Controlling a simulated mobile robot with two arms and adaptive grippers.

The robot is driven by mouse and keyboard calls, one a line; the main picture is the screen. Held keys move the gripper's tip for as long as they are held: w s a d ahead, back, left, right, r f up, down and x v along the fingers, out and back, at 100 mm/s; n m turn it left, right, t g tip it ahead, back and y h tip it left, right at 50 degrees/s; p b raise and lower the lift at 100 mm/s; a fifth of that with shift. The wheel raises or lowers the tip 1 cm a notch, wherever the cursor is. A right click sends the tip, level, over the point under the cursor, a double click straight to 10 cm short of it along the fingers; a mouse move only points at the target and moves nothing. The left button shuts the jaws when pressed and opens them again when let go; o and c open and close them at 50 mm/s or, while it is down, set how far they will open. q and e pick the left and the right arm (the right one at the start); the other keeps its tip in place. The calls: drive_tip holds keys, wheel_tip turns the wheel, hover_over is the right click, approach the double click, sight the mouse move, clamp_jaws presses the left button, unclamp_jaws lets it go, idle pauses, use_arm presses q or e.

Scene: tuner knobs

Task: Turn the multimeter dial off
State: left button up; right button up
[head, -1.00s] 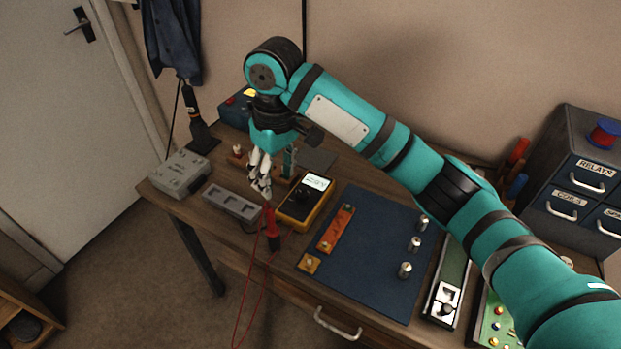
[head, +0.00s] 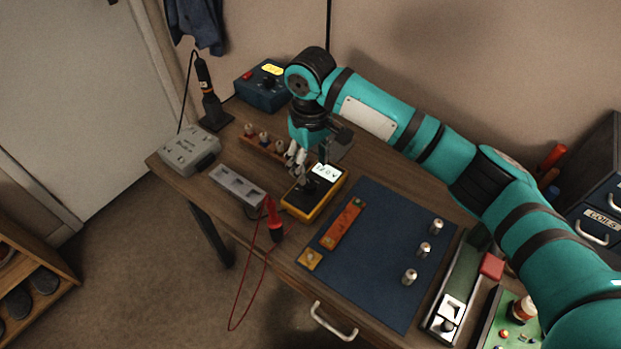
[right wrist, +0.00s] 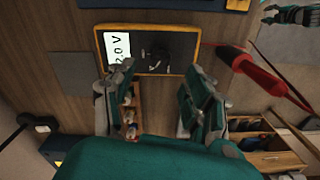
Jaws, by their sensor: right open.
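The yellow-edged multimeter (head: 325,196) lies on the wooden bench, and its lit screen shows a reading. In the right wrist view the multimeter (right wrist: 117,66) is just beyond my fingers, with its dark dial (right wrist: 158,52) between their lines. The dial's exact setting is too dark to read. My right gripper (head: 296,157) is open and empty above the multimeter's far left edge; its spread fingers also show in the right wrist view (right wrist: 160,90). I cannot tell any contact with the dial. A teal gripper, apparently my left (right wrist: 292,14), shows at the wrist view's top right corner.
A red probe (head: 275,220) with a trailing cable lies by the multimeter's near left side. A grey socket strip (head: 238,186) and a rack of small knobs (head: 262,141) stand left of it. A blue mat (head: 385,250) with metal knobs lies to the right.

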sight(310, 184)
wheel_tip(310, 184, down, 6)
drive_tip(key=shift+r, duration=0.25)
drive_tip(key=shift+f, duration=0.4)
drive_tip(key=shift+c, duration=0.2)
use_arm(q)
drive_tip(key=shift+w+d+r, duration=0.25)
drive_tip(key=shift+w+d, duration=0.15)
drive_tip(key=shift+w, duration=0.25)
use_arm(e)
clamp_jaws()
